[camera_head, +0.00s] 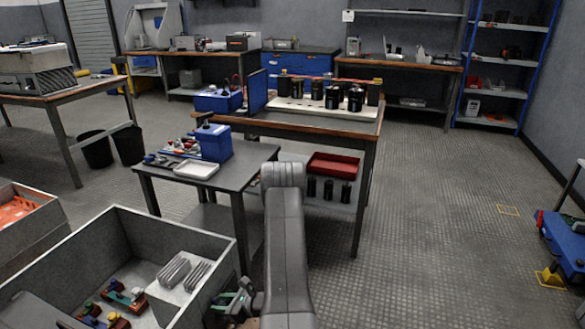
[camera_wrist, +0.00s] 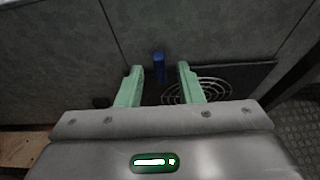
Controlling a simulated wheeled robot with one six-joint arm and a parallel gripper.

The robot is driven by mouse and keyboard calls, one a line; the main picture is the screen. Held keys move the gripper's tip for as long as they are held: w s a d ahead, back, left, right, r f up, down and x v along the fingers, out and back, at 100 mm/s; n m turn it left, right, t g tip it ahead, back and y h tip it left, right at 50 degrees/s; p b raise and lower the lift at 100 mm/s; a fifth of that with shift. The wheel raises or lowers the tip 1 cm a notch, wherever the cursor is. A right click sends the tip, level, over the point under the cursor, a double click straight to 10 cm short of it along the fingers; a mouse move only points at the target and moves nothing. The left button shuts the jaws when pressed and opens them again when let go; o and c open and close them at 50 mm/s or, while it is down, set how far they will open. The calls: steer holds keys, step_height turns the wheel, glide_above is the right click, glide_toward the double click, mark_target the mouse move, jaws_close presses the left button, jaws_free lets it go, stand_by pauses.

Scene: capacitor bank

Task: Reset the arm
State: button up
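My gripper (camera_wrist: 159,78) shows in the wrist view with its two pale green fingers spread apart and nothing between the tips. A small blue upright object (camera_wrist: 158,66) stands beyond the fingertips, apart from them. In the head view my gripper (camera_head: 236,300) is low in the picture, close to the right wall of a large grey bin (camera_head: 222,275). My grey arm runs down the middle there and hides part of the floor behind it.
The bin holds metal finned blocks (camera_head: 174,270) and several coloured parts. A small table (camera_head: 238,172) with a blue box (camera_head: 214,143) and white tray (camera_head: 196,169) stands ahead. A wooden-edged workbench (camera_head: 330,127) carries black cylinders. Floor at right (camera_head: 440,230) is mostly clear.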

steer(key=shift+w+a+f, duration=0.15)
steer(key=shift+a+f, duration=0.2)
steer(key=shift+a, duration=0.25)
steer(key=shift+r, duration=0.1)
